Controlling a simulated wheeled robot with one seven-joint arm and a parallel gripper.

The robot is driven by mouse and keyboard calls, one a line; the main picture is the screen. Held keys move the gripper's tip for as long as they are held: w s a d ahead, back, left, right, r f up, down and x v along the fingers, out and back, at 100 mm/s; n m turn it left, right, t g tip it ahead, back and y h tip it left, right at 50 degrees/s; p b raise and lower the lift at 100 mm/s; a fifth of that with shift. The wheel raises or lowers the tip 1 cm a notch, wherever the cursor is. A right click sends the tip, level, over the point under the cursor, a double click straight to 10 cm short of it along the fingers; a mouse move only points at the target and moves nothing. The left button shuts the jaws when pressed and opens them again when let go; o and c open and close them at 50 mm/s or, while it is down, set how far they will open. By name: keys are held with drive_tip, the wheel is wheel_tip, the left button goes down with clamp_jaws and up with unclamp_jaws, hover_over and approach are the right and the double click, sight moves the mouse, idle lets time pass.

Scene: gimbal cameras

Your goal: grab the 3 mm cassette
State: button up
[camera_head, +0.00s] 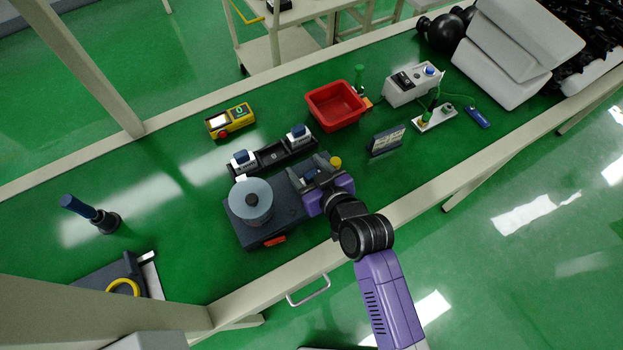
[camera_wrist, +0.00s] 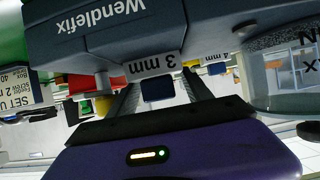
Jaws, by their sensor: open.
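The 3 mm cassette (camera_wrist: 157,67) shows upside down in the wrist view, with a white label and a blue block (camera_wrist: 158,88). It is at the dark grey Wendlefix machine (camera_wrist: 115,30). My gripper (camera_wrist: 160,94) is open, with one finger on each side of the blue block; I cannot tell whether they touch it. In the head view my gripper (camera_head: 309,171) is over the right end of the machine (camera_head: 275,232), and the cassette is mostly hidden there. A cassette labelled 4 mm (camera_wrist: 230,62) shows farther off in the wrist view.
A black rack (camera_head: 272,158) behind the machine holds two white cassettes with blue tops. A grey disc (camera_head: 250,199) sits on the machine's left. A yellow knob (camera_head: 336,161), a small sign (camera_head: 387,141) and a red bin (camera_head: 338,106) are near my gripper.

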drive_tip(key=shift+w, duration=0.1)
clamp_jaws()
idle(0.4)
